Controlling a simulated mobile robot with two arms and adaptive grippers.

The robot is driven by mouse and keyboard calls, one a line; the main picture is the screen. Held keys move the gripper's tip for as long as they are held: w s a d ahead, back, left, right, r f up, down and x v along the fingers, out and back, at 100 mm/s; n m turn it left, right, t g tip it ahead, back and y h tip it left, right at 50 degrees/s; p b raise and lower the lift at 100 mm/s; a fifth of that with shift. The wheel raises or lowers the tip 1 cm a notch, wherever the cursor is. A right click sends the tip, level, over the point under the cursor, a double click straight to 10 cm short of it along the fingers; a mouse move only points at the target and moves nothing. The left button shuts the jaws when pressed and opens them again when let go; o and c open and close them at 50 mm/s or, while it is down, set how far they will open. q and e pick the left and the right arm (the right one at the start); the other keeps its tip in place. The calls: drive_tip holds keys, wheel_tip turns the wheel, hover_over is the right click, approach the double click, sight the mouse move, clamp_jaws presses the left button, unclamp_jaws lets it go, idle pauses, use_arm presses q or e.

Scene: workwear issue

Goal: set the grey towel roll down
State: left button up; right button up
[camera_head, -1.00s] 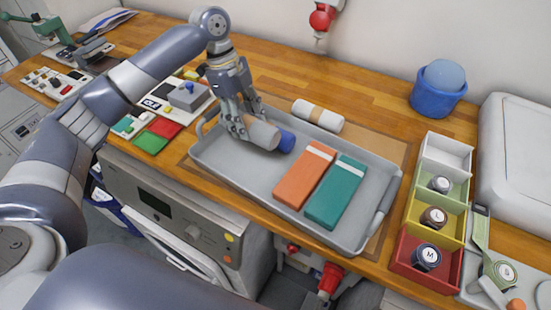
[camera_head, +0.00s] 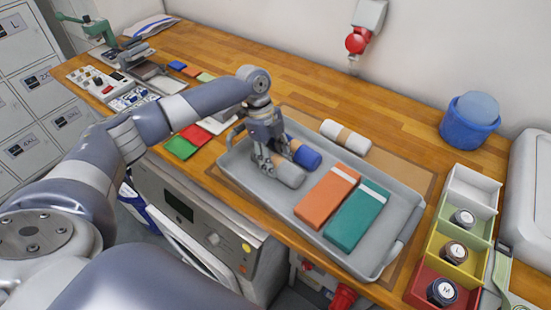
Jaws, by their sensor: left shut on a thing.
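The grey towel roll (camera_head: 289,174) is a small light grey cylinder over the left part of the grey tray (camera_head: 243,187). My left gripper (camera_head: 268,164) points down and is shut on its left end. The roll looks low at the tray floor, but I cannot tell whether it touches. A blue roll (camera_head: 306,155) lies just behind it, partly hidden by the gripper. An orange folded towel (camera_head: 325,197) and a teal one (camera_head: 357,218) lie to the right in the tray. My right gripper is not in view.
A cream roll with a tan band (camera_head: 346,136) lies on the wooden counter (camera_head: 300,88) behind the tray. A blue tub (camera_head: 468,122) and a coloured compartment box (camera_head: 461,239) stand to the right. The tray floor is bare at the front left.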

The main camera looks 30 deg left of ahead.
use_arm(q)
drive_tip(key=o, duration=0.8)
drive_tip(key=shift+f, duration=0.1)
drive_tip(key=b+v, duration=0.2)
drive_tip(key=v, duration=1)
